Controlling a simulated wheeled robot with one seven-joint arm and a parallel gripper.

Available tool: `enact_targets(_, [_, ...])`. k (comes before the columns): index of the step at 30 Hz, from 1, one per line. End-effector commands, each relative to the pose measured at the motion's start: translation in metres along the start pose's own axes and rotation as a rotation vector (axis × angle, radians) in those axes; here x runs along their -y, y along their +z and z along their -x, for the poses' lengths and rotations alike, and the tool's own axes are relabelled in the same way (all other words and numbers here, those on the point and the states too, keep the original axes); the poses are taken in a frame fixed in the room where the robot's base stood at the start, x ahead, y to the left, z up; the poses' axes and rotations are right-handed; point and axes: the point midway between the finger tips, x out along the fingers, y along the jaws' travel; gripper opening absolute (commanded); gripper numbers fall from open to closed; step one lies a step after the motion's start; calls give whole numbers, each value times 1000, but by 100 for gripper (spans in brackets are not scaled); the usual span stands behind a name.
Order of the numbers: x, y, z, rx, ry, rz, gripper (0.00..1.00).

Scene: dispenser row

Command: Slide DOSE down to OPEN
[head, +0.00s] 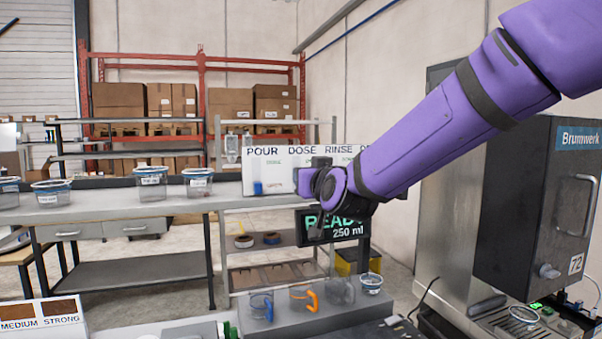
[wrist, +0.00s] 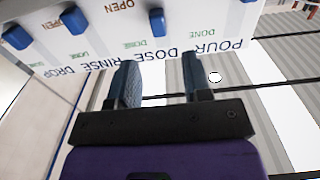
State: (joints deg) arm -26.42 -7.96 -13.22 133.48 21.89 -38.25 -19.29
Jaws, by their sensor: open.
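The white panel (head: 280,168) with POUR, DOSE, RINSE and partly covered further lettering stands on the counter in the head view. The wrist view shows the panel (wrist: 100,40) upside down. The blue DOSE slider knob (wrist: 157,22) appears beyond my fingers, between a green word and a brown OPEN. The POUR knob (head: 257,188) sits low in its column. The RINSE knob (wrist: 75,20) and DROP knob (wrist: 15,37) are to the left. In the head view, my arm hides the DOSE knob.
A dark READY 250 ml display (head: 335,226) hangs below the panel. Lidded tubs (head: 152,177) stand on the counter at left. Clear mugs (head: 303,298) stand on the lower bench. A dark Brumwerk machine (head: 530,200) is at right.

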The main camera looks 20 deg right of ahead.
Motion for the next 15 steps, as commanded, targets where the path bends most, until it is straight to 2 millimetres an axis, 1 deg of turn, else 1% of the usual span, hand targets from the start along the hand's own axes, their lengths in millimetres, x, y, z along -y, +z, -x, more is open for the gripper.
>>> enact_targets(1, [0,1,-9,2,0,3,45])
enact_targets(6, [0,1,-36,1,0,3,45])
enact_targets(10, [1,0,-51,2,-1,3,45])
enact_targets(15, [0,0,-62,0,0,1,45])
